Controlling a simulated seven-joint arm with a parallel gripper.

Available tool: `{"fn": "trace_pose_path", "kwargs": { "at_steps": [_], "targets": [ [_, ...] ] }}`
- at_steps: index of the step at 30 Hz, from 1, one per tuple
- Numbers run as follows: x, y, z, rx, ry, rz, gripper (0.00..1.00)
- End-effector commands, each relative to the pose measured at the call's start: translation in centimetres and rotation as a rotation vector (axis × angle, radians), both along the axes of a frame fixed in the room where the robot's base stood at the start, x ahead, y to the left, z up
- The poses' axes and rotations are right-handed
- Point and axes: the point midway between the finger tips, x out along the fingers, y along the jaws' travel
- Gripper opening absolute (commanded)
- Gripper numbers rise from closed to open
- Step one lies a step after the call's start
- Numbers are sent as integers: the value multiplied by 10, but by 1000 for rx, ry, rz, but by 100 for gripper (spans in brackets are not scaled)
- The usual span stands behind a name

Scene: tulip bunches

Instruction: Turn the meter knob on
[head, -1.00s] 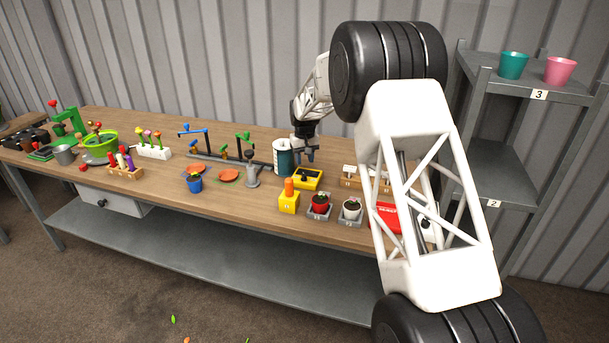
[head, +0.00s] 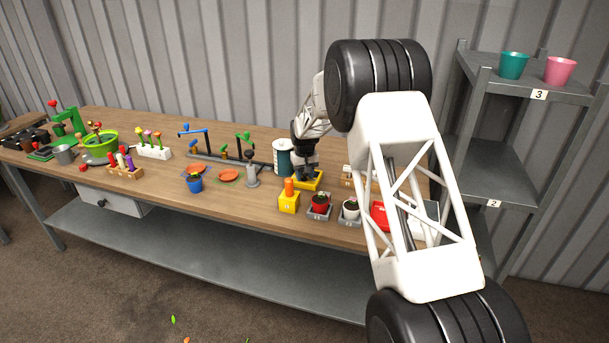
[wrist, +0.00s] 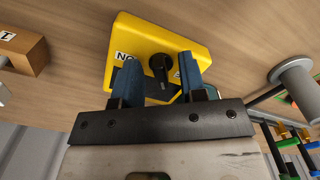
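The yellow meter box (wrist: 181,43) lies on the workbench and fills the upper middle of the wrist view. Its black knob (wrist: 160,68) shows on the box face between my fingers, beside a white label with partly hidden lettering. My gripper (wrist: 160,80) is open, with one blue finger on each side of the knob; gaps show on both sides. I cannot tell whether the fingertips reach down to knob height. In the head view my gripper (head: 306,176) is over the meter box (head: 312,184) and hides most of it, including the knob.
A yellow block with an orange top (head: 289,200) and small potted plants (head: 320,205) stand close in front of the box. A dark green and white cylinder (head: 283,157) is just left. A wooden block (wrist: 22,50) and grey post (wrist: 293,78) flank it in the wrist view.

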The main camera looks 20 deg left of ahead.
Motion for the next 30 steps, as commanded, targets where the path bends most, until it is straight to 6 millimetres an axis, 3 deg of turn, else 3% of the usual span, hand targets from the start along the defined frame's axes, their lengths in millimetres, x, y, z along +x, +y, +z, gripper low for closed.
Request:
{"fn": "trace_pose_path", "kwargs": {
  "at_steps": [2,10,20,30],
  "targets": [
    [0,0,0,0,0,0,38],
    [0,0,0,0,0,0,0],
    [0,0,1,0,0,-16,0],
    [0,1,1,1,-1,-155,0]
  ]
}}
